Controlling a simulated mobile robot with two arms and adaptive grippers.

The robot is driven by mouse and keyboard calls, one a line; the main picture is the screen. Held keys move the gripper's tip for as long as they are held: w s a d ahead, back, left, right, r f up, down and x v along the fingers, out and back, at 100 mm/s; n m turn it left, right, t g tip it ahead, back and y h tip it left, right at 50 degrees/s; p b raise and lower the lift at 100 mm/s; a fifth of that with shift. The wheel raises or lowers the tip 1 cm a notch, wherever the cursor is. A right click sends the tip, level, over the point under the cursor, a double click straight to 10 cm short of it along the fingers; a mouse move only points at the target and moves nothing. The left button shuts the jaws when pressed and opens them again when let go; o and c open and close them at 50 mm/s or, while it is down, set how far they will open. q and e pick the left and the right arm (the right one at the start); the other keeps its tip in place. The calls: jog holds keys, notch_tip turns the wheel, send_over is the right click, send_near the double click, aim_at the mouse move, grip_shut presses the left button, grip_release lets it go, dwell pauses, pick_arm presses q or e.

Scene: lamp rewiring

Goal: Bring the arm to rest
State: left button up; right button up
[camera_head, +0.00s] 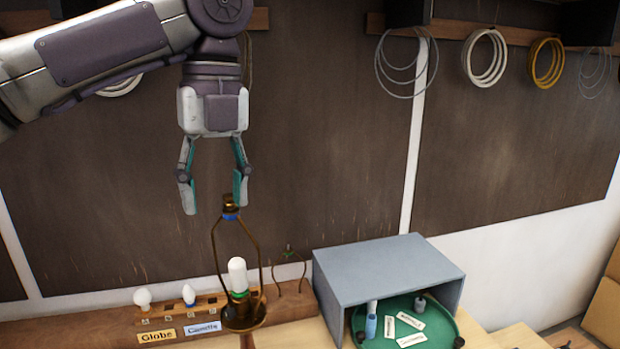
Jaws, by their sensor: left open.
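My left gripper (214,205) hangs from the left arm, pointing down with its teal-lined fingers spread and nothing between them. Its right fingertip is close above the top of a brass lamp harp; I cannot tell whether they touch. The lamp (244,318) stands at the lower middle, with a white tubular bulb (237,273) upright inside the harp. A blue band shows near the harp's top. My right gripper is not in view.
A wooden rack (180,309) holds a globe bulb (142,298) and a candle bulb (189,294), with labels in front. A grey open box (385,265) covers part of a green round tray (440,334). Cable coils (485,58) hang on the brown wall panel.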

pick_arm(q)
jog(key=d+f+n, duration=0.1)
jog(key=d+f, duration=0.4)
jog(key=f, duration=0.7)
jog(key=d+f, duration=0.4)
jog(key=f, duration=0.9)
jog(key=s+d+f+n+h, duration=0.3)
jog(key=f, duration=0.3)
jog(key=s+d+f+n+h, duration=0.3)
jog(key=s+f+n, duration=0.1)
jog(key=f, duration=0.3)
jog(key=s+a+f+n+t+y, duration=0.1)
jog(key=s+a+f+n+y, duration=0.1)
jog(key=s+a+f+n, duration=0.4)
jog(key=s+a+f+n+t+y, duration=0.1)
jog(key=s+a+f+n+t, duration=0.2)
jog(key=a+n, duration=0.55)
jog(key=s+a+f+n+y, duration=0.2)
jog(key=s+a+f+n, duration=0.3)
jog(key=a, duration=0.5)
jog(key=s+f+g+b, duration=0.2)
jog(key=f+b, duration=0.7)
jog(key=f, duration=2.6)
jog(key=s+a+f+b, duration=0.2)
jog(key=s+f+b, duration=0.3)
jog(key=s+f, duration=1.2)
notch_tip(320, 180, down, 4)
jog(key=shift+a+g+b, duration=0.15)
jog(key=shift+g+b, duration=0.15)
